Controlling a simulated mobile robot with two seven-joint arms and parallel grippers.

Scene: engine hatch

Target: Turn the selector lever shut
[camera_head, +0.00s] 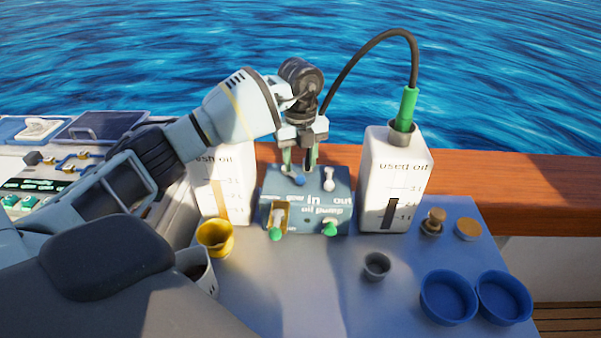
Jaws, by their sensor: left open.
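The blue-grey oil pump box (340,214) stands between two white oil containers, with "in", "out" and "oil pump" lettered on it. A small blue knob (299,181) and a pale upright lever (328,179) sit on its top. I cannot tell for sure which of them is the selector lever. My left gripper (300,161) is open and points down over the pump, its fingertips just above the blue knob. Whether they touch it is unclear. The pale lever stands to the right of the fingers, apart from them. My right gripper is not in view.
The used oil container (390,185) holds a green nozzle (405,107) on a black hose. The other oil container (222,195) is partly behind my arm. A yellow cup (215,238), a grey cup (376,265) and blue dishes (448,296) stand on the grey top.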

